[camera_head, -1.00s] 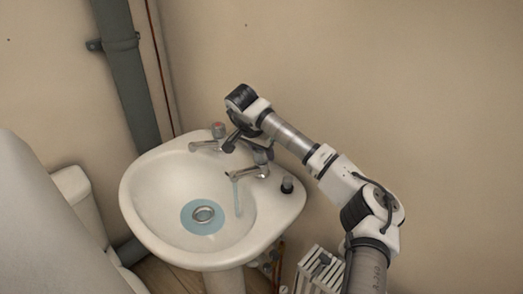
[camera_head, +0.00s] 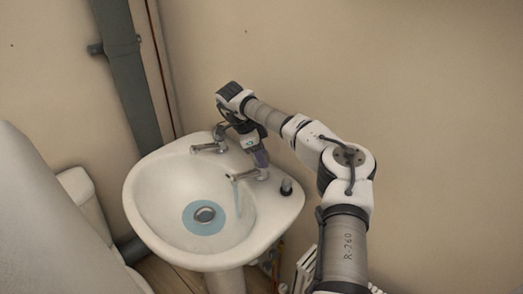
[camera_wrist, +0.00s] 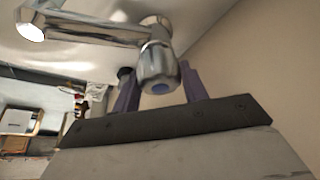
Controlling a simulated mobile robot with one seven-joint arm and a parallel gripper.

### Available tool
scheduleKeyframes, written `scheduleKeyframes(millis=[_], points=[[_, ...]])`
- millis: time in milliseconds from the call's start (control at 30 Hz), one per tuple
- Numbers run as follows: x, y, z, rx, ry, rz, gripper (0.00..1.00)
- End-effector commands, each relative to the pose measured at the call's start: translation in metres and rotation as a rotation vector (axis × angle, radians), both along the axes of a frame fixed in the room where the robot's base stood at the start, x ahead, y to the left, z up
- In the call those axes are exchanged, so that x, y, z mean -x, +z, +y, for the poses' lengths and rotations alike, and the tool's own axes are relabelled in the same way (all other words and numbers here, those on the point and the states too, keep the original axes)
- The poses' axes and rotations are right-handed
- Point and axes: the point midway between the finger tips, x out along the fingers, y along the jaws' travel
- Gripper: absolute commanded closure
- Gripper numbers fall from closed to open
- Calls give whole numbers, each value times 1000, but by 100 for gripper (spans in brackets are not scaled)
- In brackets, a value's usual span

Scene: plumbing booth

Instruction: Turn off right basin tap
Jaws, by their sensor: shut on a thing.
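The right basin tap (camera_head: 250,174) is chrome, with its spout pointing left over the basin (camera_head: 150,196). A thin stream of water (camera_head: 238,199) falls from it. My gripper (camera_head: 261,158) comes down on this knob from above. In the wrist view its two purple fingers (camera_wrist: 158,82) stand on either side of the knob, shut on it. The far part of the grip is hidden behind the knob.
A small black item (camera_head: 286,186) sits on the rim at right. A grey pipe (camera_head: 130,80) runs down the wall. Bluish water surrounds the drain (camera_head: 205,214).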

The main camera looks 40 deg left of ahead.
Motion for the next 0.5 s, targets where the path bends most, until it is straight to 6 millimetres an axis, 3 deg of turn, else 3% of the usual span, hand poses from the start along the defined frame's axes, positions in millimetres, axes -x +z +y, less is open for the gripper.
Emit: scheduleKeyframes(millis=[500], points=[[0, 4, 0, 0, -494, -2, 80]])
